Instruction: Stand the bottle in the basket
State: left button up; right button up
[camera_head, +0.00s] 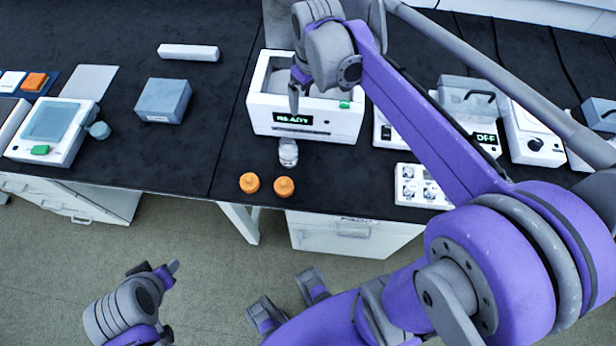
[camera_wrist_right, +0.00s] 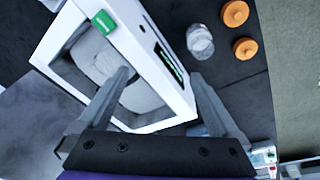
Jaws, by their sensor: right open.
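A small clear bottle (camera_head: 288,152) with a pale top stands upright on the black bench, just in front of a white box-shaped instrument (camera_head: 305,128) with a lit READY display. The bottle also shows in the right wrist view (camera_wrist_right: 200,42). The instrument's top is open; grey rounded shapes show inside, and I cannot make out a basket clearly. My right gripper (camera_head: 297,92) is over the instrument's opening, its jaws partly hidden by the wrist. My left gripper (camera_head: 160,272) is low over the floor, away from the bench.
Two orange caps (camera_head: 249,183) (camera_head: 284,187) lie near the bench's front edge by the bottle. A blue-grey box (camera_head: 163,101) stands to the left. A white panel (camera_head: 421,187) and further instruments stand to the right. Bare bench lies left of the bottle.

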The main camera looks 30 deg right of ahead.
jog(key=s+a+f+m+t, duration=0.1)
jog(key=s+a+f, duration=0.3)
jog(key=s, duration=0.3)
jog(key=s+a+f+m+t, duration=0.1)
jog(key=s+a+f+t, duration=0.1)
jog(key=s+a+f, duration=0.2)
jog(key=s+a, duration=0.2)
jog(key=s, duration=0.2)
jog(key=shift+s+a+f+y, duration=0.2)
jog(key=shift+f+y, duration=0.1)
jog(key=shift+f, duration=0.1)
